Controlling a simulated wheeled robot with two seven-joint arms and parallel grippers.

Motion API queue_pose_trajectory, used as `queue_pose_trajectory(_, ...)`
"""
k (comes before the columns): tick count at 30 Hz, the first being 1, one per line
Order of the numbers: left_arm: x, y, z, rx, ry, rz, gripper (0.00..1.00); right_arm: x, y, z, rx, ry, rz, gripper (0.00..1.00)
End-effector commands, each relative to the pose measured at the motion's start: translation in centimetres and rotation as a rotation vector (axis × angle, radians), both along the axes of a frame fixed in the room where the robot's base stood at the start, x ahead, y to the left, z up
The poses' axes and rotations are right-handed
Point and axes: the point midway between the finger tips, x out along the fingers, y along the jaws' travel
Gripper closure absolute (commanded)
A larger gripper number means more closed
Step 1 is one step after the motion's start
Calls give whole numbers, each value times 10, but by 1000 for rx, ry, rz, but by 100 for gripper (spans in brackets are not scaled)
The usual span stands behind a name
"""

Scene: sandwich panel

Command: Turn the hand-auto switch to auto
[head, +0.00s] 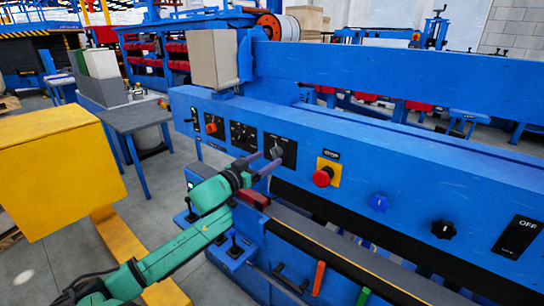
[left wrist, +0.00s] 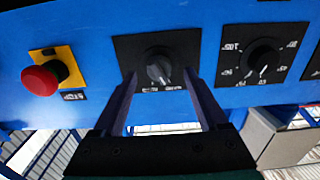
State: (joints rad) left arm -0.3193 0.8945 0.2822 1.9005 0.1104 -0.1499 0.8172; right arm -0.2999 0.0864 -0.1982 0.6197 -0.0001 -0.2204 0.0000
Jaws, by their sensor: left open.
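The hand-auto switch (head: 289,147) is a dark grey knob on a black plate on the blue panel. In the left wrist view the switch knob (left wrist: 159,68) shows whole, with small upside-down lettering at the plate's edge that I cannot read surely. Which setting the knob points to is unclear. My left gripper (head: 266,163) is right at the switch in the head view. In the left wrist view my left gripper's fingers (left wrist: 160,84) stand apart, one on each side of the knob, with a gap on both sides. My right gripper is not in view.
A red stop button (head: 322,177) on a yellow plate sits right of the switch. A numbered dial (left wrist: 262,58) is on its other side. A blue knob (head: 379,203) and a black knob (head: 444,229) are farther right. A yellow box (head: 60,170) stands at left.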

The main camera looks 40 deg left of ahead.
Motion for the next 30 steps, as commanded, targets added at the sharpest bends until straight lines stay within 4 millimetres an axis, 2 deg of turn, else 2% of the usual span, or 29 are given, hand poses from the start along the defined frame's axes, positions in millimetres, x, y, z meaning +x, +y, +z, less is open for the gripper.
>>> queue_pose_trajectory(3,19,1,3,0,-3,1,24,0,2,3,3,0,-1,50)
queue_pose_trajectory(6,29,1,2,1,-3,1,24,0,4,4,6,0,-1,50)
queue_pose_trajectory(16,34,1,0,2,0,0,24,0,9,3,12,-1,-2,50)
queue_pose_trajectory(22,34,1,0,1,0,0,100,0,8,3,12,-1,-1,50)
queue_pose_trajectory(30,33,1,0,16,0,0,100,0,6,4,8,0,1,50)
